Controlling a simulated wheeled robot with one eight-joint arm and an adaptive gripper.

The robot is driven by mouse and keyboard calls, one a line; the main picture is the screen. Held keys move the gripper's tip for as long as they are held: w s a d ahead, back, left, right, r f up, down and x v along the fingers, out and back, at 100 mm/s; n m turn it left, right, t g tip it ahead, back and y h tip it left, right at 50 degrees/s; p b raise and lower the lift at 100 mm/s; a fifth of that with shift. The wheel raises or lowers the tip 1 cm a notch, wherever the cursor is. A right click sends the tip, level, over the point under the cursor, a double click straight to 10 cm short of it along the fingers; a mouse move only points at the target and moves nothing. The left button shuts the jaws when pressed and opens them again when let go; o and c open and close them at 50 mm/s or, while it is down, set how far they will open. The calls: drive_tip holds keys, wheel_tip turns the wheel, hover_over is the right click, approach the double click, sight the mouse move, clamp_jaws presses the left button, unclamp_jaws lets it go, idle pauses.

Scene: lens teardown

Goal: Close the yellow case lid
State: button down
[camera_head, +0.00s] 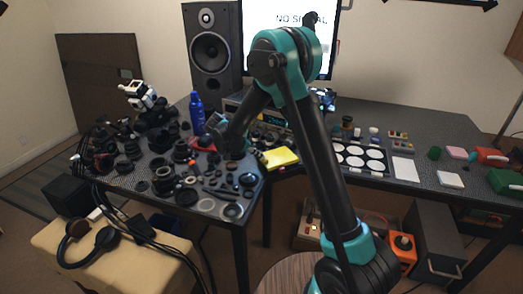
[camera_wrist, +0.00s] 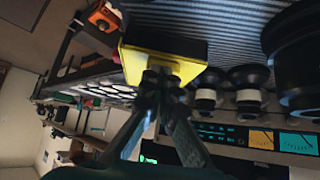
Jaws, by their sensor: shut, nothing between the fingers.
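The yellow case (camera_head: 281,157) lies near the right front corner of the cluttered left table, beside my forearm in the head view. In the wrist view the yellow case (camera_wrist: 190,67) is close up, with a bright yellow edge and a darker face above it. My gripper (camera_wrist: 162,78) is shut and empty, with its fingertips right at the case's edge. I cannot tell whether they touch it. I cannot make out clearly how far the lid stands open. In the head view my gripper is mostly hidden behind the wrist and among dark parts.
Dark lens parts (camera_head: 165,170) crowd the table left of the case. A blue bottle (camera_head: 196,112) and a lit instrument (camera_head: 270,119) stand behind. White discs lie on a tray (camera_head: 340,165) to the right. Lens-like cylinders (camera_wrist: 248,90) stand close right of my gripper in the wrist view.

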drive_tip(key=shift+s+a+f, duration=0.1)
drive_tip(key=shift+s+f, duration=0.05)
drive_tip(key=shift+f, duration=0.35)
drive_tip(key=shift+s+a+f, duration=0.1)
drive_tip(key=shift+f, duration=0.4)
drive_tip(key=shift+f, duration=0.1)
drive_tip(key=shift+w+f, duration=0.15)
drive_tip(key=shift+w, duration=0.05)
drive_tip(key=v, duration=1.2)
drive_tip(key=s+d+n+g+y, duration=0.1)
drive_tip(key=s+d+n+y, duration=0.2)
drive_tip(key=d, duration=0.7)
drive_tip(key=s+d+n+g+y, duration=0.1)
drive_tip(key=s+d+n, duration=0.2)
drive_tip(key=s+d, duration=0.45)
drive_tip(key=s+d+f+n+t+y, duration=0.1)
drive_tip(key=s+d+f+n, duration=0.1)
drive_tip(key=s+d, duration=0.3)
drive_tip(key=s+d+f+n+t+y, duration=0.1)
drive_tip(key=s+d+f+n+y, duration=0.1)
drive_tip(key=s, duration=0.8)
drive_tip(key=d+f+n, duration=0.1)
drive_tip(key=d+n, duration=0.1)
drive_tip(key=d, duration=0.1)
drive_tip(key=shift+s+d+n+y, duration=0.3)
drive_tip(key=shift+d, duration=0.1)
